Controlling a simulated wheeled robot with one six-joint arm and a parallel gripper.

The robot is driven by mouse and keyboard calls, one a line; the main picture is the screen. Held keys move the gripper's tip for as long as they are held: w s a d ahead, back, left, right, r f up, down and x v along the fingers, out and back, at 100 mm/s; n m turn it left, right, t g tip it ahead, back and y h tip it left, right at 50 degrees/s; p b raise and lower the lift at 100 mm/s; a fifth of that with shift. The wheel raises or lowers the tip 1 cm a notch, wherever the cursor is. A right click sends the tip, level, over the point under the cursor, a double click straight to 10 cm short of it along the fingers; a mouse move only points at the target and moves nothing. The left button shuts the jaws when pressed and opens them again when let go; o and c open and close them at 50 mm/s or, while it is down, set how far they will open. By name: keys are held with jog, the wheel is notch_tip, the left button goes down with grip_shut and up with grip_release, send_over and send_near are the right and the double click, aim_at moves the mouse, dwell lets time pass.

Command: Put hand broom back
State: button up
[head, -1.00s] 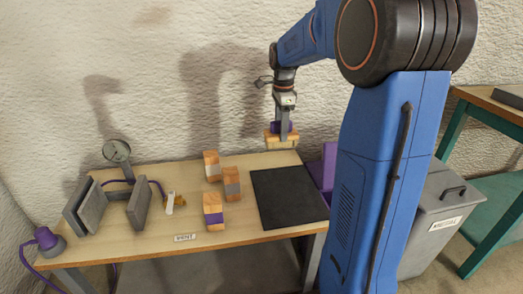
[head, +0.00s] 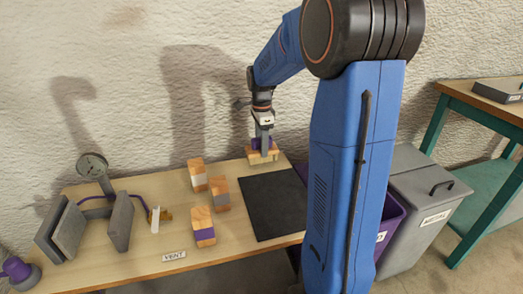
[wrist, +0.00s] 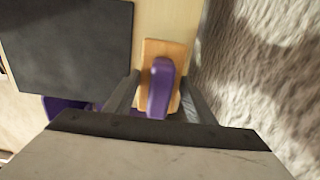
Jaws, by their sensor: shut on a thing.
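The hand broom (head: 262,155) has a pale wooden block and a purple grip. It is at the back right of the workbench (head: 120,262), behind the dark mat. My gripper (head: 265,142) points down and is shut on the broom's purple grip. In the wrist view the purple grip (wrist: 160,88) lies between the two fingers, with the wooden block (wrist: 152,52) under it. The broom is low over the bench top by the wall; I cannot tell whether it touches the wood. The bristles are hidden.
A dark mat (head: 270,208) lies just in front of the broom. Several banded wooden blocks (head: 220,193) stand to its left. Farther left are grey plates (head: 120,222), a gauge (head: 92,166) and a purple lamp-like item (head: 18,270). Purple and grey bins (head: 415,230) stand right of the bench.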

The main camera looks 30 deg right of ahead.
jog(key=shift+f, duration=1.15)
jog(key=shift+f, duration=0.1)
jog(key=o, duration=1)
